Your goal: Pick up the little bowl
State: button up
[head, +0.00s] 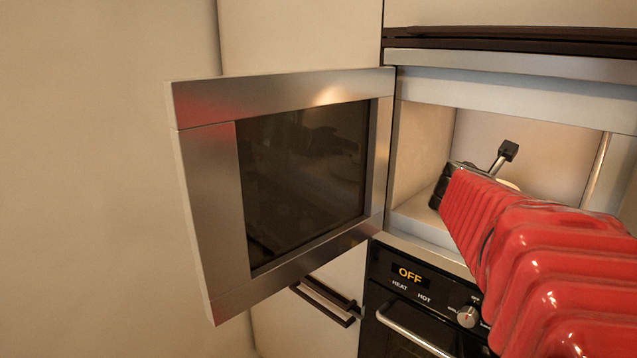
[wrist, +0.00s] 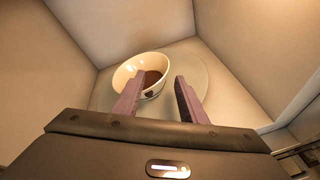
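The little bowl (wrist: 131,67) is cream-coloured with something brown inside. In the wrist view it stands on a round, pale plate (wrist: 199,76) inside a box-like microwave cavity. My gripper (wrist: 155,84) is open, its two purple-grey fingers apart. The left finger overlaps the bowl's near side in the picture; the right finger is to the right of the bowl. I cannot tell whether a finger touches it. In the head view my red arm reaches into the open microwave (head: 495,150) and hides most of the bowl and fingers.
The microwave door (head: 205,185) stands open to the left. Below the cavity is an oven (head: 410,300) whose display reads OFF. The cavity's walls (wrist: 245,40) are close around my gripper. A cupboard handle (head: 325,303) shows under the door.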

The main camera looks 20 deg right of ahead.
jog(key=shift+w+d+f, duration=0.2)
jog(key=shift+d+f, duration=0.05)
jog(key=shift+d, duration=0.35)
jog(key=shift+x, duration=2.65)
jog(key=shift+s, duration=0.1)
jog(key=shift+c, duration=0.3)
jog(key=shift+a+f, duration=0.1)
grip_shut()
